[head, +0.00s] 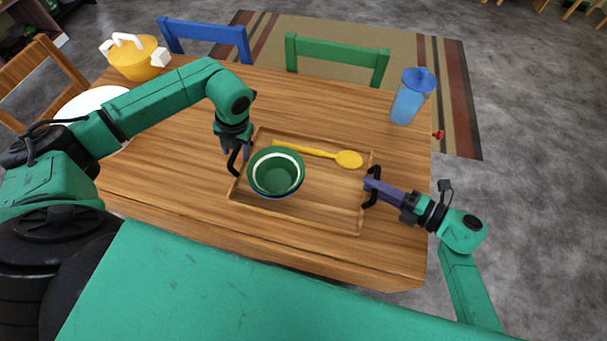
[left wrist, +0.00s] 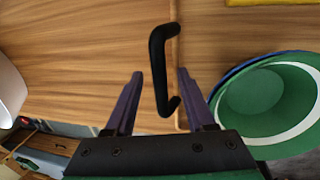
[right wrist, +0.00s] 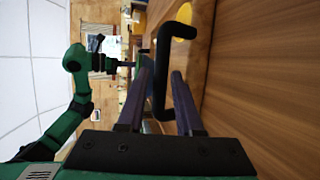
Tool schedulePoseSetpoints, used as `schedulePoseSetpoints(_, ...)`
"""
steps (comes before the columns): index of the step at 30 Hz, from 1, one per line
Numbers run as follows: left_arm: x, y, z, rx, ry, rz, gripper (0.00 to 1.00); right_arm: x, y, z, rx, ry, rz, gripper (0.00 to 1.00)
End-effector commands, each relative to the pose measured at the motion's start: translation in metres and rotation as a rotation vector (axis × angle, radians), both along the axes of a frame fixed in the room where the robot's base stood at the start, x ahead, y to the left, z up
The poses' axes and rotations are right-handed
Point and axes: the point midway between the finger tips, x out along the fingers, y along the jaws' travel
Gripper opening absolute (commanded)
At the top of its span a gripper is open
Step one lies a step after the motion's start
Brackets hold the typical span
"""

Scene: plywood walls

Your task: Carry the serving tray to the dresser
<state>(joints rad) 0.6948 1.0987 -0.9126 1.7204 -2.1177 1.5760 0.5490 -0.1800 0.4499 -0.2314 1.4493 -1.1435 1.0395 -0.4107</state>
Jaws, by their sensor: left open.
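The wooden serving tray (head: 330,215) lies flat on the table, with a black handle at each short end. A green bowl with a white band (head: 276,172), with a blue rim beneath it, and a yellow spoon (head: 318,152) are in it. My left gripper (head: 235,152) is open at the left handle; in the left wrist view this handle (left wrist: 158,70) stands between the spread fingers. My right gripper (head: 370,183) is at the right handle; in the right wrist view its fingers are close on both sides of that handle (right wrist: 161,80).
Blue (head: 205,32) and green (head: 337,55) chairs stand at the far edge. No dresser is recognisable.

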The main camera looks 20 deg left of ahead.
Motion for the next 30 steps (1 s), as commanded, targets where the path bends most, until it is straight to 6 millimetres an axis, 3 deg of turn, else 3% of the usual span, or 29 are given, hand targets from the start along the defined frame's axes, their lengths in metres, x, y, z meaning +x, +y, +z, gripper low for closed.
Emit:
schedulePoseSetpoints(4, 0.0, -0.0001, 0.0001, 0.0, 0.0, 0.0, 0.55, -0.0001, -0.0003, 0.0, 0.0, 0.0, 0.0, 0.35)
schedulePoseSetpoints(6, 0.0, -0.0001, 0.0002, 0.0, 0.0, 0.0, 0.28, -0.0002, -0.0004, 0.0, 0.0, 0.0, 0.0, 0.08)
schedulePoseSetpoints(7, 0.0, -0.0002, 0.0003, 0.0, 0.0, 0.0, 0.16, -0.0002, -0.0004, 0.0, 0.0, 0.0, 0.0, 0.0)
schedulePoseSetpoints(8, 0.0, -0.0002, 0.0003, 0.0, 0.0, 0.0, 0.05, -0.0003, -0.0005, -0.0001, 0.0, 0.0, 0.0, 0.0)
schedulePoseSetpoints(9, 0.0, -0.0002, 0.0003, 0.0, 0.0, 0.0, 0.0, -0.0003, -0.0005, -0.0002, 0.0, 0.0, 0.0, 0.0)
schedulePoseSetpoints(30, 0.0, -0.0001, 0.0006, 0.0, 0.0, 0.0, 0.0, -0.0006, -0.0007, -0.001, -0.002, 0.002, 0.0, 0.0)
